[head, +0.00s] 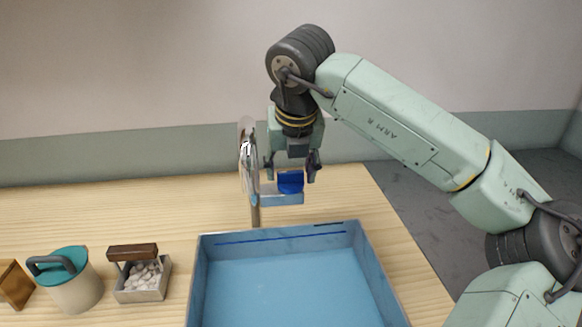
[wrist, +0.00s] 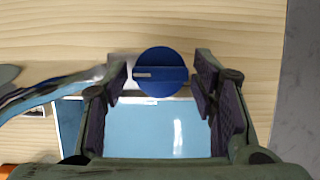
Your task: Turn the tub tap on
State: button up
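The tub tap has a blue round knob (head: 290,182) on a pale blue block behind the tub, beside a shiny curved spout (head: 248,165). In the wrist view the knob (wrist: 161,72) shows a raised grip bar lying roughly level, with a pale mark at its left end. The blue tub (head: 290,278) stands in front of the tap. My gripper (head: 292,172) points down at the knob. In the wrist view its fingers (wrist: 160,92) are apart, one on each side of the knob, with small gaps showing. I see no water at the spout.
A cream canister with a teal lid (head: 76,284) and a metal box of white pebbles with a brown handle (head: 142,278) stand left of the tub. A wooden block (head: 14,285) is at the far left. The tabletop (head: 140,218) behind them is clear.

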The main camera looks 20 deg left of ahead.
jog(key=c, duration=0.8)
jog(key=shift+w+d+n+y+b, duration=0.1)
jog(key=shift+n+y+b, duration=0.4)
jog(key=shift+n, duration=0.6)
jog(key=n+g, duration=0.1)
jog(key=n, duration=0.2)
jog(key=shift+n+y, duration=0.3)
jog(key=shift+y, duration=0.1)
jog(key=n+g, duration=0.1)
jog(key=n, duration=0.2)
jog(key=n+g+y+p, duration=0.1)
jog(key=n, duration=0.2)
jog(key=shift+w+d+r+g, duration=0.1)
jog(key=shift+w+r+g, duration=0.1)
jog(key=shift+g, duration=0.1)
jog(key=n+g, duration=0.1)
jog(key=n, duration=0.2)
jog(key=n+g+p, duration=0.1)
jog(key=n, duration=0.2)
jog(key=shift+w+f, duration=0.1)
jog(key=shift+f, duration=0.05)
